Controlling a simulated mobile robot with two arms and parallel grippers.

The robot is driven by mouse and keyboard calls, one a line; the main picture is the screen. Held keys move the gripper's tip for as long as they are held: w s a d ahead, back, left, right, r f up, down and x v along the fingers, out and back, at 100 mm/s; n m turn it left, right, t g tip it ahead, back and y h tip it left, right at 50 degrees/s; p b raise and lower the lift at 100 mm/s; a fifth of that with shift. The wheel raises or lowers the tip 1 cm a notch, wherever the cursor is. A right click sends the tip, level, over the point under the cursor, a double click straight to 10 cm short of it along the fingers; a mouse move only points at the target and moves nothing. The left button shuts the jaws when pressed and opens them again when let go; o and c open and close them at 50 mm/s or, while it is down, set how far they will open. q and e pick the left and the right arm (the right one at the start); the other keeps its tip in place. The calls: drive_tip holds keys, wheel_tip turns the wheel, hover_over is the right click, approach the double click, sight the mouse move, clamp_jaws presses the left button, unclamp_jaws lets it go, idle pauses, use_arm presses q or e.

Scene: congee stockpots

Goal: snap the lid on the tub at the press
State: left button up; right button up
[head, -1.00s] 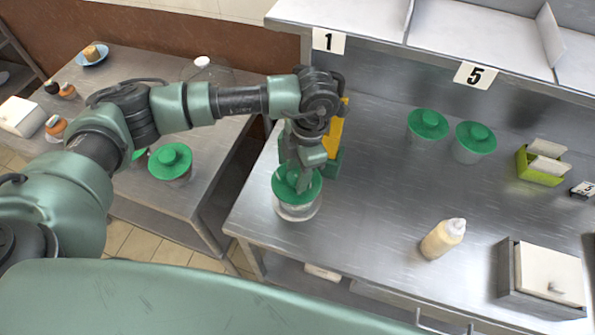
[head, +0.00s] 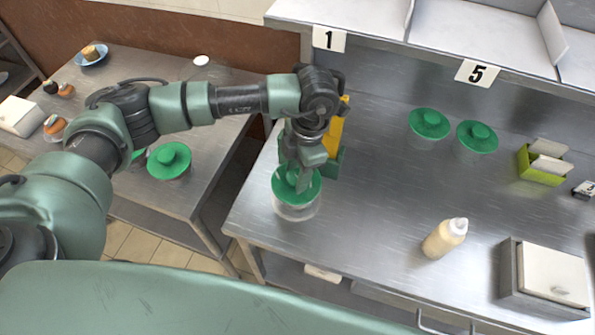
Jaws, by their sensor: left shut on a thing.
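A clear tub (head: 297,211) stands near the left end of the steel counter. A green lid (head: 283,190) with a raised knob lies over its mouth; I cannot tell whether its rim is snapped down all round. My left gripper (head: 301,183) comes down from above and is shut on the lid's knob, hiding part of the lid. A green and yellow fixture (head: 337,140), which looks like the press, stands right behind the tub, partly hidden by my wrist. My right gripper is not in view.
Two green-lidded tubs (head: 429,123) (head: 478,136) stand at the back. A sauce bottle (head: 445,238), a lime-green holder (head: 541,167) and a lidded box (head: 553,275) are to the right. Another green-lidded tub (head: 169,160) is on the left table.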

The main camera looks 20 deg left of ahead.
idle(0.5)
use_arm(q)
drive_tip(key=shift+b, duration=0.35)
idle(0.4)
drive_tip(key=o, duration=1.9)
drive_tip(key=shift+r+p, duration=0.35)
drive_tip(key=shift+r, duration=0.15)
drive_tip(key=shift+r+p, duration=1.3)
drive_tip(key=shift+r, duration=1.7)
